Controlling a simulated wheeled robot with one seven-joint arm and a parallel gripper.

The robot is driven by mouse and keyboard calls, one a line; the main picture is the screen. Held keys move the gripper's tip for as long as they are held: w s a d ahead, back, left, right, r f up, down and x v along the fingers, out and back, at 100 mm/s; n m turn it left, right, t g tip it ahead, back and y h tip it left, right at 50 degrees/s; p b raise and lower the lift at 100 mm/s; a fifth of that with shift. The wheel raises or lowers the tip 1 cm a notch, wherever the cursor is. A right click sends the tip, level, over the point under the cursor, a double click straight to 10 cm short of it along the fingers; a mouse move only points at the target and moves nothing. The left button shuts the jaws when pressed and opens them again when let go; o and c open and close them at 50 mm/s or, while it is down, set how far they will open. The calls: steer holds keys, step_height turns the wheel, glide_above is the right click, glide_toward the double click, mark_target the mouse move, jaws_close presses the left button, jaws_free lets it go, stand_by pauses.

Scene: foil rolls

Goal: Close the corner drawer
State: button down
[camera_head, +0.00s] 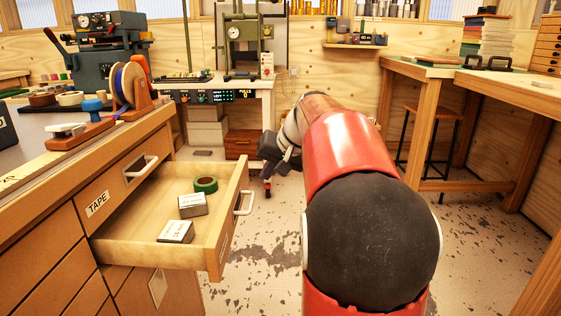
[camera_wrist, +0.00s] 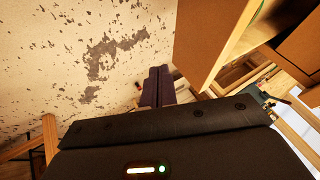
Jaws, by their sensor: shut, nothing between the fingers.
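The corner drawer (camera_head: 132,237) is pulled out from the wooden cabinet at the left. Its front panel (camera_head: 231,232) faces right and bears a pale handle (camera_head: 244,202). Inside lie a green tape roll (camera_head: 205,184) and two small grey boxes (camera_head: 193,205) (camera_head: 176,232). My gripper (camera_head: 267,188) is shut and empty, past the drawer's far front corner and to the right of it, apart from it in the picture. In the wrist view my shut fingers (camera_wrist: 157,87) point away over the floor, and a wooden panel, probably the drawer's, stands to their right (camera_wrist: 208,45).
A tape dispenser (camera_head: 130,85) stands on the cabinet top. A workbench (camera_head: 430,70) and a stool (camera_head: 432,112) stand at the right. The floor (camera_head: 262,262) between drawer and arm is clear.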

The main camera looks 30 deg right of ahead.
mark_target(194, 167)
steer(key=shift+w+a+r, duration=0.1)
steer(key=shift+w+a, duration=0.3)
steer(key=shift+a, duration=0.25)
steer(key=shift+w+a+r, duration=0.1)
steer(key=shift+w+a, duration=0.3)
steer(key=shift+a, duration=0.25)
steer(key=w+a+p, duration=0.1)
steer(key=w+a, duration=0.1)
steer(key=a, duration=0.2)
steer(key=w+a+p, duration=0.1)
steer(key=w+a, duration=0.2)
steer(key=a, duration=0.1)
steer(key=w+a+p, duration=0.2)
steer(key=w+a, duration=0.1)
steer(key=a, duration=0.1)
steer(key=shift+w+a+r, duration=0.1)
steer(key=shift+w+a, duration=0.1)
steer(key=shift+a, duration=0.05)
steer(key=shift+w+a+p, duration=0.3)
steer(key=shift+w+a, duration=0.15)
steer(key=shift+a, duration=0.25)
